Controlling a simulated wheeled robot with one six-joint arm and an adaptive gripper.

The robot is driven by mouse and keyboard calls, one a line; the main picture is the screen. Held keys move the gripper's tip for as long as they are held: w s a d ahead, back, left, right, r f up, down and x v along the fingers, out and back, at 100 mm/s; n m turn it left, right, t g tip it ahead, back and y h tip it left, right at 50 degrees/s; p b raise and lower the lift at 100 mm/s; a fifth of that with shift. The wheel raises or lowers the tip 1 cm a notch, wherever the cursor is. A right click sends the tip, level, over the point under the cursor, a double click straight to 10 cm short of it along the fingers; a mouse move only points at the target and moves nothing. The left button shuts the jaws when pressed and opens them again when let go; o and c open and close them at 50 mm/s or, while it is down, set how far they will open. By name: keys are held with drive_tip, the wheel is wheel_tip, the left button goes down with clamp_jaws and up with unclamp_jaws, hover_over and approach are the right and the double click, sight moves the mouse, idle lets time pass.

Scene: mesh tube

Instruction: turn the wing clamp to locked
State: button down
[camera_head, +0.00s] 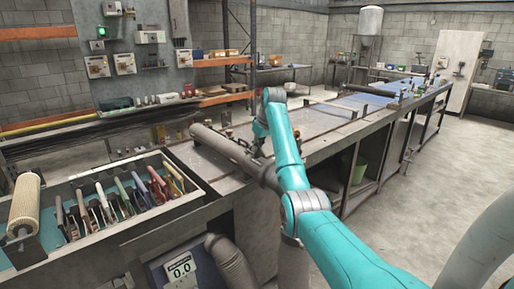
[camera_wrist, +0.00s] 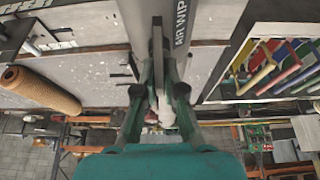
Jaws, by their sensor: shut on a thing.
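In the wrist view my gripper (camera_wrist: 158,62) points at a grey air-wipe tube (camera_wrist: 183,30) marked "AIR WIP". Its dark fingers are drawn together on a thin grey upright piece, which I take to be the wing clamp (camera_wrist: 157,32). The fingers hide much of the piece, and its turn angle is hard to read. In the head view the gripper (camera_head: 257,143) is down by the thick grey tube (camera_head: 232,152) on the bench, partly behind my teal arm. The clamp cannot be made out there.
A tray (camera_head: 150,218) of several coloured hand tools stands at the lower left, with a tan mesh roll (camera_head: 24,203) beside it. The long bench (camera_head: 310,118) runs to the back right. A display reading 0.0 (camera_head: 181,271) is below. The floor at right is clear.

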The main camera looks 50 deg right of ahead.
idle(0.4)
drive_tip(key=c, duration=1.3)
unclamp_jaws()
drive_tip(key=shift+v, duration=3.65)
